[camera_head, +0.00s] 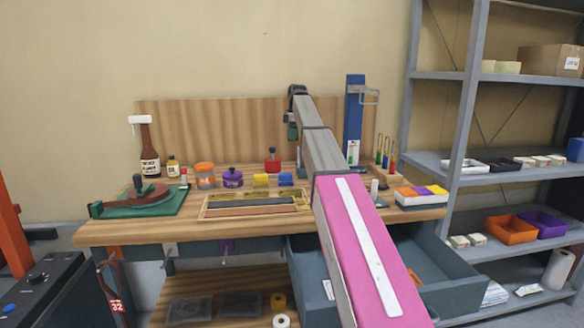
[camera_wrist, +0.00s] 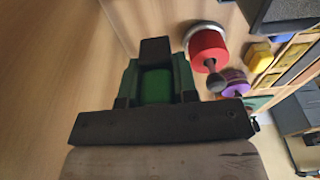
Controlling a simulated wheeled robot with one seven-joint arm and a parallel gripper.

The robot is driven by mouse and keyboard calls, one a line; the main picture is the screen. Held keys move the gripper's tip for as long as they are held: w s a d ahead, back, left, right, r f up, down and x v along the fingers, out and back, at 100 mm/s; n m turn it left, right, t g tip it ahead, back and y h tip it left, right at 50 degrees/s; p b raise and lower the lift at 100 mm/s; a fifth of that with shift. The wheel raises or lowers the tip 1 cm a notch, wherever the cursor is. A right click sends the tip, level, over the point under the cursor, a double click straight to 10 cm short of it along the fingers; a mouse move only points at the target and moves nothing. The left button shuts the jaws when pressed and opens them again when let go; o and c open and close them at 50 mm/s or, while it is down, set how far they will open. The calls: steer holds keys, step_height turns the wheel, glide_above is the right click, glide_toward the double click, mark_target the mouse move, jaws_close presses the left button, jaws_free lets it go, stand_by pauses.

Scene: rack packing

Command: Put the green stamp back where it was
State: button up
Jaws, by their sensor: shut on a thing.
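The green stamp (camera_wrist: 156,86) shows in the wrist view as a green block between the fingers of my gripper (camera_wrist: 155,78). My gripper is shut on it; the fingers hide its sides. In the head view my gripper (camera_head: 293,131) is small and partly behind my arm, above the back of the workbench and in front of its wooden back panel.
A framed tray (camera_head: 205,215) lies in front. A blue post (camera_head: 354,115) rises at right. An open drawer (camera_head: 455,285) juts out below.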

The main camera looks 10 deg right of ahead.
mark_target(292, 167)
steer(key=shift+s+f, duration=0.35)
steer(key=shift+f, duration=0.3)
step_height(292, 167, down, 10)
steer(key=shift+f, duration=0.25)
steer(key=shift+f, duration=0.15)
steer(key=o, duration=0.8)
steer(key=r, duration=0.4)
steer(key=d+r, duration=0.1)
steer(key=r, duration=0.7)
steer(key=shift+d+r, duration=0.1)
steer(key=shift+d, duration=0.1)
